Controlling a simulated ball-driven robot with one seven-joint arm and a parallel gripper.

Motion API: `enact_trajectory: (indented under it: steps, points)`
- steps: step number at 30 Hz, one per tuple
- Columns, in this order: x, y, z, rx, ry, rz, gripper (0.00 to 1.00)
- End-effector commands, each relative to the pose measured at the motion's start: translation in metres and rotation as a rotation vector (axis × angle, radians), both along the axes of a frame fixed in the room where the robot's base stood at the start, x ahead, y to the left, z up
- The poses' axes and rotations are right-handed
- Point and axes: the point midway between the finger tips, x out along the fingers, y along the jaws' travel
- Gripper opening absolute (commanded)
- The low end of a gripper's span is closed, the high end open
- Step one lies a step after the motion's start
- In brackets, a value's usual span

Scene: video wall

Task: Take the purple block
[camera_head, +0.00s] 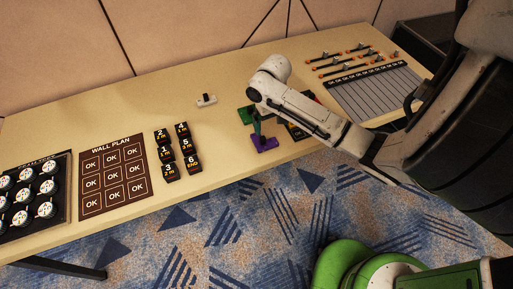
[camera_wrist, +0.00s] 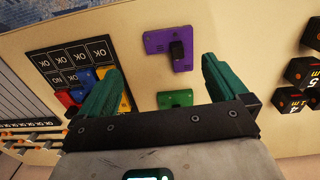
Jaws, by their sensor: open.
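The purple block (camera_head: 264,143) lies on the table near its front edge, just beyond my arm's end in the head view. In the wrist view the purple block (camera_wrist: 168,48) lies flat, with a dark knob on its right part.
A green block (camera_wrist: 175,98) lies close to the purple block. A dark OK board (camera_wrist: 75,60) holds red, blue and yellow blocks, partly hidden by a finger. Black numbered blocks (camera_head: 171,154) stand left of the purple block. A small white switch (camera_head: 206,100) lies behind; table around it is clear.

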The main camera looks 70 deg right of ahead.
Motion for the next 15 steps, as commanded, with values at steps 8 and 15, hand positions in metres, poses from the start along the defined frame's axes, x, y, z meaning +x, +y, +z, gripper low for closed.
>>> enact_trajectory:
  steps: [8, 15]
  points:
    - [0.011, -0.008, -0.009, 0.017, -0.020, -0.044, 1.00]
    - [0.011, -0.008, -0.042, 0.015, -0.021, -0.042, 1.00]
